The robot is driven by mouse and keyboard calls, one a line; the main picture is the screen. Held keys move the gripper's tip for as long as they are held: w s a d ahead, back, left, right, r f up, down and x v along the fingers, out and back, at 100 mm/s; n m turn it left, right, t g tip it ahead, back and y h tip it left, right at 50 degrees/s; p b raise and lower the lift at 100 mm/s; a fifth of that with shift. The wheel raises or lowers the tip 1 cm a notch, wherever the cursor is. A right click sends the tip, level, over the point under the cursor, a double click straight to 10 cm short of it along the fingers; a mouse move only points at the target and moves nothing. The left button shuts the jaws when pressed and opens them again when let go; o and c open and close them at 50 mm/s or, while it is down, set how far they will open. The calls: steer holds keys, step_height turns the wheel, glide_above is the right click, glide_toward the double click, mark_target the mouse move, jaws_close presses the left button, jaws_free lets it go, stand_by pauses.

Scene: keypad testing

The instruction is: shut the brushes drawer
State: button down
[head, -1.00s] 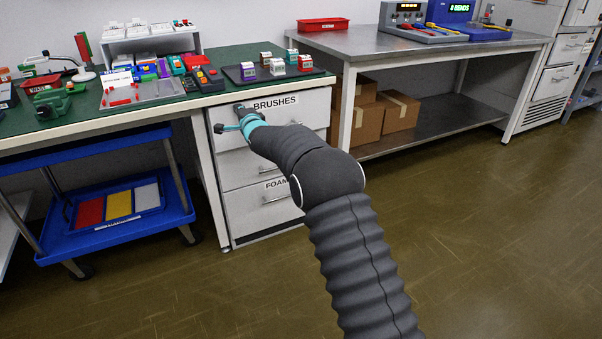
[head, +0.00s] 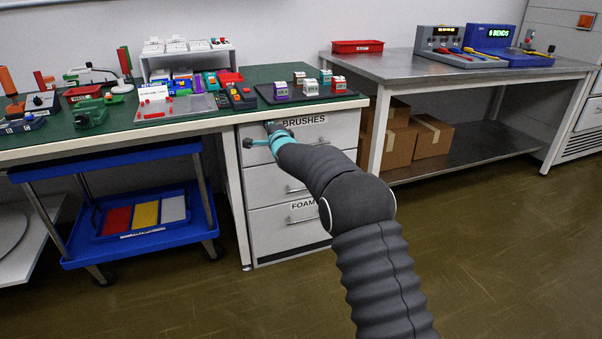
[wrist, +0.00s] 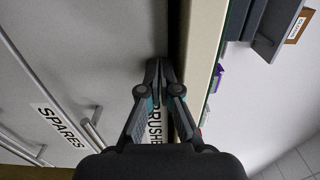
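The brushes drawer (head: 325,136) is the top drawer of a white cabinet under the green bench. Its front looks level, or nearly level, with the drawers below; a small gap cannot be ruled out. My gripper (head: 270,127) is at the upper left of its front, left of the BRUSHES label. In the wrist view the fingers (wrist: 161,68) are together, tips at the upper edge of the drawer front (wrist: 120,55), with nothing seen between them. Contact is hard to tell. The fingers partly cover the label (wrist: 155,125); the drawer handle (wrist: 92,125) is clear of them.
The bench top (head: 250,75) overhangs just above my gripper and carries keypads and tools. Below are the spares drawer (wrist: 20,90) and the foam drawer (head: 275,228). A blue cart (head: 130,245) stands left. A steel table (head: 400,68) stands right. Front floor is open.

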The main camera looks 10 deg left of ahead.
steer(key=b+v, duration=0.3)
steer(key=v, duration=1)
steer(key=s+d+f+n+g+h, duration=0.2)
steer(key=f+n, duration=0.1)
steer(key=f, duration=0.3)
steer(key=s+d+f+n+g+h, duration=0.1)
steer(key=s+f+n+g, duration=0.15)
steer(key=f, duration=0.35)
steer(key=s+d+f+n+g+h, duration=0.3)
steer(key=s+d+n+g, duration=0.15)
steer(key=s+d, duration=0.4)
steer(key=s+d+r+h+p, duration=0.1)
steer(key=s+d+r, duration=0.3)
steer(key=s+d, duration=0.4)
steer(key=s+d+r+n+h+p, duration=0.1)
steer(key=s+d+r, duration=0.3)
steer(key=s, duration=1.2)
steer(key=s+d+r+n+g+h+p, duration=0.1)
steer(key=s+d+r, duration=0.4)
steer(key=s+d, duration=0.6)
steer(key=shift+s+d+p, duration=0.35)
steer(key=shift+s+p, duration=0.2)
steer(key=shift+p, duration=0.1)
